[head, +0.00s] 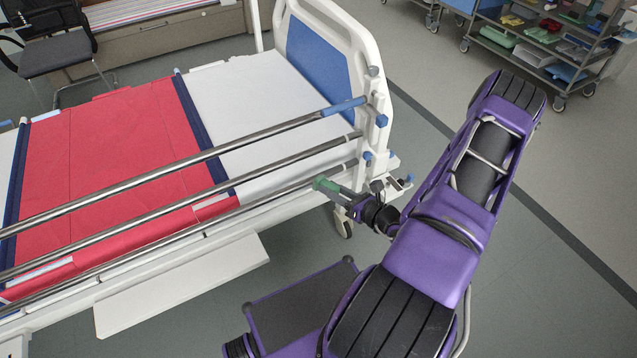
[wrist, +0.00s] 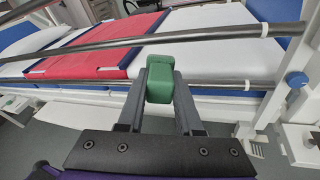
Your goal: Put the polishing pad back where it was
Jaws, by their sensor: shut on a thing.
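A green block-like piece, which I take to be the polishing pad (wrist: 159,84), is held between the two fingers of my gripper (wrist: 160,92) in the wrist view. In the head view the green pad (head: 326,185) shows at the tip of my gripper (head: 338,191), beside the bed's side rails near the head end. My gripper is shut on it. In the wrist view the pad overlaps the bed rails in the picture; I cannot tell whether it touches them.
A hospital bed (head: 250,95) with a red sheet (head: 115,150) and metal side rails (head: 180,160) stands at the left. A white headboard with a blue panel (head: 318,55) rises behind. Trolleys with trays (head: 545,40) stand top right. A chair (head: 58,52) is top left. Floor at right is clear.

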